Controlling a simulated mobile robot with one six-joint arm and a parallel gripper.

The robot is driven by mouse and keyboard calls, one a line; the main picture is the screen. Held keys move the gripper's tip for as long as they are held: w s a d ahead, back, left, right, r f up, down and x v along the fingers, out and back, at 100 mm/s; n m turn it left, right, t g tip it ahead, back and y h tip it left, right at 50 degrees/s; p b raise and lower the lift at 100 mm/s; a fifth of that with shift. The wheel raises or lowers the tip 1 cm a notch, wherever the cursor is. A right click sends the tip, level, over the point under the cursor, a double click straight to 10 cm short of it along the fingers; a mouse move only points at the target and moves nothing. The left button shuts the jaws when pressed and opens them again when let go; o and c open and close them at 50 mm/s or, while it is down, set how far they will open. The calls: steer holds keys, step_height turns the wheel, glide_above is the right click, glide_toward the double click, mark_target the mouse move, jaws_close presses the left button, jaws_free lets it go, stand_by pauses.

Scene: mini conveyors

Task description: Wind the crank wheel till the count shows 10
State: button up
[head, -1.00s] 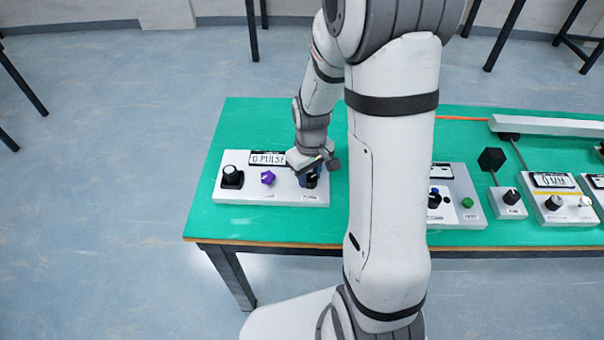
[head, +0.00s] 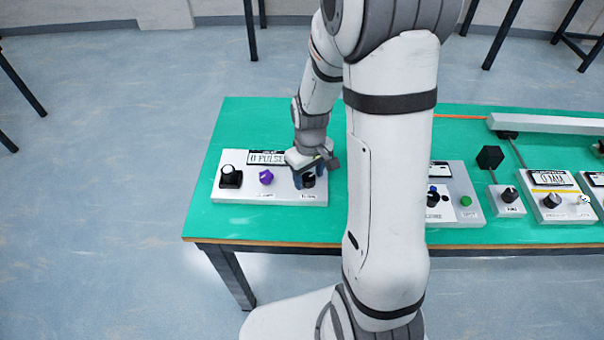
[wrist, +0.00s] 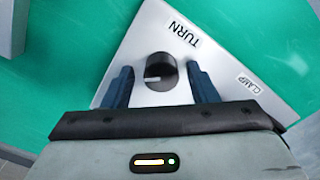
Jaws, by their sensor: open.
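The white panel (head: 245,194) at the left of the table carries a count display (head: 266,158) that seems to read "0 PULSE". At its right end is a round black knob (head: 308,180), partly hidden by my gripper. In the wrist view this knob (wrist: 160,72) has a pale pointer line and sits beside the label "TURN" (wrist: 186,36). My gripper (wrist: 161,80) is open, with one blue finger on each side of the knob and a gap on both sides. My gripper (head: 309,172) also shows in the head view. I see no separate crank handle on the knob.
The same panel has a purple knob (head: 266,177) and a black knob (head: 230,177) to the left. A grey panel (head: 470,212) with a green button (head: 465,201) stands to the right, partly behind my arm. More small devices lie farther right on the green table (head: 262,228).

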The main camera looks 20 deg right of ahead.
mark_target(309, 176)
steer(key=shift+r, duration=0.1)
step_height(309, 176, up, 8)
steer(key=shift+f+p, duration=0.2)
steer(key=shift+p, duration=0.15)
steer(key=r+p, duration=0.1)
steer(key=p, duration=0.6)
steer(key=shift+r, duration=0.25)
steer(key=shift+s+f+p, duration=0.1)
steer(key=shift+p, duration=0.65)
steer(key=shift+f+p, duration=0.1)
steer(key=shift+p, duration=0.2)
